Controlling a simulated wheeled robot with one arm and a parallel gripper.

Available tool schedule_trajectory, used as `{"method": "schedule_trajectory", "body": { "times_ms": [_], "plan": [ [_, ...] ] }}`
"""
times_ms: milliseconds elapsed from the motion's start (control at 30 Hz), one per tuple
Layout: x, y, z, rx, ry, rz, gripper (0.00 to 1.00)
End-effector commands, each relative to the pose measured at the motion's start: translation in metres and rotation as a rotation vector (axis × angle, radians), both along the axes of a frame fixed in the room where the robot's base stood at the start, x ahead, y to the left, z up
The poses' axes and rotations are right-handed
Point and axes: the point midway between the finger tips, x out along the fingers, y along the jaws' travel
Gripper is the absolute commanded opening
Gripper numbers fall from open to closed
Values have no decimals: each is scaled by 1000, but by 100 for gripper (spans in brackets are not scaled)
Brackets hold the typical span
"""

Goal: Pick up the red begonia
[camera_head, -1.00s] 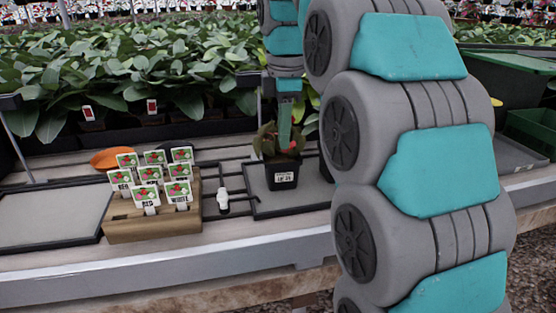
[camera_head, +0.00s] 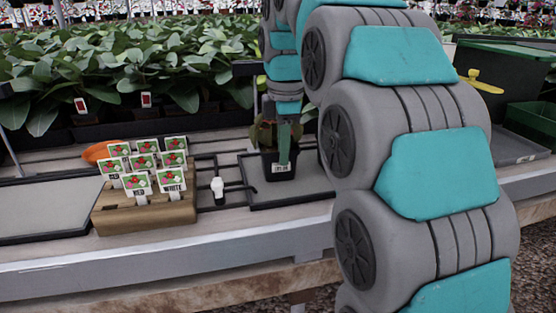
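A small potted plant with dark reddish-green leaves, which looks like the begonia (camera_head: 265,135), stands in a black pot (camera_head: 270,168) with a white label. It is on a grey tray on the bench, right of centre. My gripper (camera_head: 284,160) points down in front of the plant, its tip overlapping the pot's rim and upper label area. Only one teal finger shows clearly, so I cannot tell whether it is open or shut, or whether it touches the pot. The flower colour is hidden in this view.
A wooden block (camera_head: 150,215) holds several plant labels, some reading RED and WHITE. An orange dish (camera_head: 97,153) lies behind it. A white-capped item (camera_head: 218,190) stands between block and tray. An empty tray (camera_head: 40,208) is at left. Dense leafy plants (camera_head: 130,70) fill the back.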

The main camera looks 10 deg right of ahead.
Motion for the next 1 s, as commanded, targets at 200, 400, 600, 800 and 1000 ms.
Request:
{"method": "schedule_trajectory", "body": {
  "times_ms": [200,400,600,800,1000],
  "plan": [
    [0,0,-2,0,0,0,11],
    [0,0,-2,0,0,0,0],
    [0,0,-2,0,0,0,0],
    [0,0,-2,0,1,0,0],
    [0,0,-2,0,1,0,0]
  ]
}}
